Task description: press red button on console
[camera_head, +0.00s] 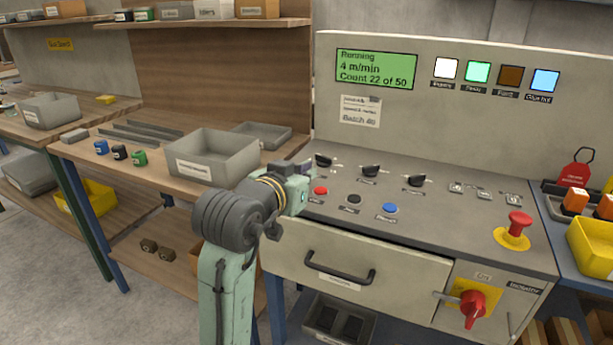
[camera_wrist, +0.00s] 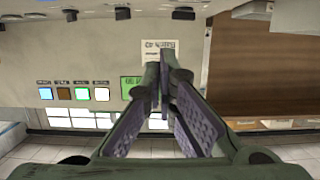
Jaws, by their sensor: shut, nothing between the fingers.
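The console (camera_head: 440,170) has a sloped panel with a small red button (camera_head: 320,190) at its left, beside a black button (camera_head: 354,199) and a blue button (camera_head: 390,208). A larger red mushroom button (camera_head: 519,222) sits on a yellow base at the right. My gripper (camera_head: 306,170) is at the panel's left side, close to the small red button in the picture; the gap to it cannot be told. In the wrist view, upside down, my gripper (camera_wrist: 164,72) is shut and empty, facing the upright panel. No red button shows there.
Black knobs (camera_head: 370,171) stand behind the small buttons. The upright panel has a green display (camera_head: 376,69) and several square lamps (camera_head: 478,72). A drawer handle (camera_head: 340,268) and a red rotary switch (camera_head: 472,305) are on the front. A grey bin (camera_head: 236,172) stands to the left.

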